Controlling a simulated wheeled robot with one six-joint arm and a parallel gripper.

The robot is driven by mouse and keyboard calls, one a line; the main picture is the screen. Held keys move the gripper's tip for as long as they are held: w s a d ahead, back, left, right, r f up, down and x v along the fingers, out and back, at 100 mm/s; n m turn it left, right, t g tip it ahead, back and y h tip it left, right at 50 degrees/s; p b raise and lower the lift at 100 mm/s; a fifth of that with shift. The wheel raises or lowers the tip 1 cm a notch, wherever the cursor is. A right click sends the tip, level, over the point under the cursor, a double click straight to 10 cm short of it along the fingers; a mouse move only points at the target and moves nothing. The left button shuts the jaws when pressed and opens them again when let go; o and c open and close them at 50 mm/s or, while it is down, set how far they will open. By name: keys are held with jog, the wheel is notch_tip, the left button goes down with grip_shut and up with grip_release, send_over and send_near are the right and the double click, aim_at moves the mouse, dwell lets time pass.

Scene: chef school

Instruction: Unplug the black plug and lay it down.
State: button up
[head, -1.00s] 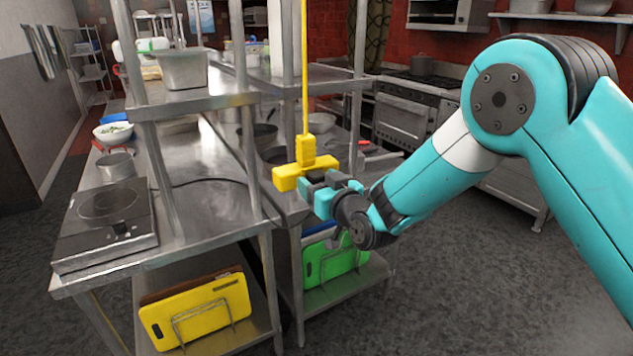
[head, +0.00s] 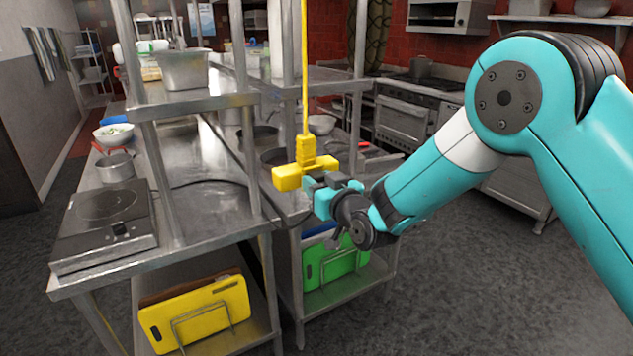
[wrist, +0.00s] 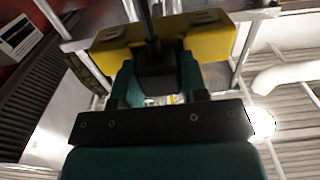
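A yellow socket block (head: 290,178) hangs on a yellow cord in the head view. It also spans the upper part of the wrist view (wrist: 210,42). The black plug (wrist: 157,72) sits against the block's near side, with a dark cord running from it. My gripper (head: 322,185) is at the block's right end in the head view. In the wrist view its teal fingers (wrist: 157,82) flank the plug on both sides and appear to touch it. The plug's prongs are hidden, and the plug appears to be still at the socket.
A steel table (head: 215,225) with a hot plate (head: 108,220) stands at the left; a dark cord runs across its top. Shelf posts (head: 250,150) rise close to the socket block. Yellow (head: 200,310) and green (head: 335,265) boards stand on lower shelves. Floor at the right is open.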

jog(key=b+v, duration=0.4)
jog(key=v, duration=0.2)
dwell(1.1)
jog(key=shift+d, duration=0.1)
